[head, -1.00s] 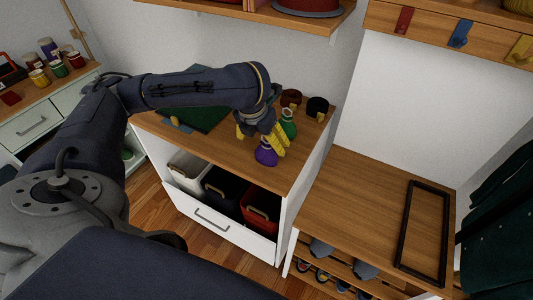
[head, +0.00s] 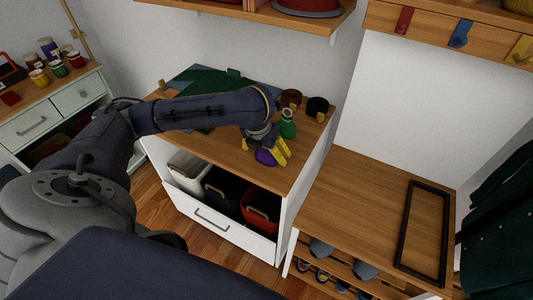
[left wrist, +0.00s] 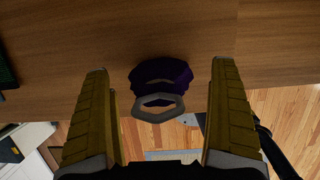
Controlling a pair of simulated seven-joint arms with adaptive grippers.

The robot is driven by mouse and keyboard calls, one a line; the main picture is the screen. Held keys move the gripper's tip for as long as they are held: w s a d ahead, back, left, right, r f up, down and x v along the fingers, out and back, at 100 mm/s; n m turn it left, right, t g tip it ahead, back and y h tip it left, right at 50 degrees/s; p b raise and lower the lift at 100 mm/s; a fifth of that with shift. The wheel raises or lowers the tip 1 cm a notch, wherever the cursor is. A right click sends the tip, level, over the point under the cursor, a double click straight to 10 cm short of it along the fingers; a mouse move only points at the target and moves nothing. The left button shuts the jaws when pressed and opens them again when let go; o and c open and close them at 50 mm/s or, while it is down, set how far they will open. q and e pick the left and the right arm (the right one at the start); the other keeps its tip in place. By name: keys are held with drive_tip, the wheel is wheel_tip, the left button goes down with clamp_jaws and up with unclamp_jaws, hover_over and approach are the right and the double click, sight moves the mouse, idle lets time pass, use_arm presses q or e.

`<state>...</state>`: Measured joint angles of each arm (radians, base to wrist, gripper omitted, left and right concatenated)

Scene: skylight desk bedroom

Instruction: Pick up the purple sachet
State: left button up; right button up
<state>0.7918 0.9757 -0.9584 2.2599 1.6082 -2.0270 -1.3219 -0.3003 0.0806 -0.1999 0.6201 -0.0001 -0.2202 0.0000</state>
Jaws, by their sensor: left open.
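The purple sachet (head: 265,157) stands on the wooden top of the white cabinet near its front edge, partly hidden by my gripper in the head view. In the left wrist view the sachet (left wrist: 160,72), with a grey ring at its neck, shows between the two fingers and apart from both. My left gripper (head: 278,155) has yellow fingers, also seen in the left wrist view (left wrist: 160,120); it is open and close around the sachet. My right gripper is not in view.
A green sachet (head: 287,124) stands just behind my left gripper. A green mat (head: 205,86) lies at the back left. A lower wooden bench (head: 370,185) holds a black frame (head: 424,233).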

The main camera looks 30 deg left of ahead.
use_arm(q)
drive_tip(key=shift+f, duration=0.3)
drive_tip(key=shift+c, duration=0.2)
drive_tip(key=c, duration=1.2)
drive_tip(key=shift+w+r, duration=0.1)
drive_tip(key=shift+r, duration=0.05)
wheel_tip(320, 180, up, 20)
